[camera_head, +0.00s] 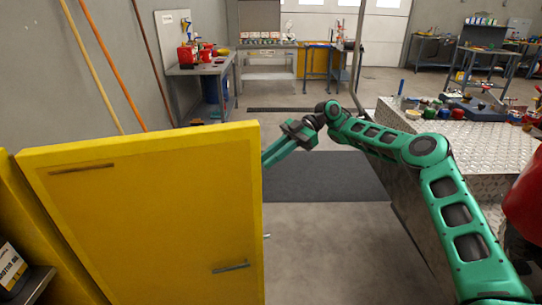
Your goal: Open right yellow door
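The yellow door (150,215) fills the lower left and stands swung out from the yellow cabinet (20,200) at the far left edge. Its broad face is toward me, with two dark slots on it. A small pale piece, perhaps the handle, sticks out at its right edge (267,236). My gripper (270,157) is at the door's upper right edge, its green fingers pointing left and down. The fingertips are partly hidden behind the door edge. I cannot tell whether they touch the door or how far apart they are.
A shelf (35,285) with a labelled container (10,268) shows inside the cabinet. A metal-topped bench (490,145) with clutter stands right, near a red object (525,205). Workbenches line the back. Grey floor with a dark mat (330,177) is open in the middle.

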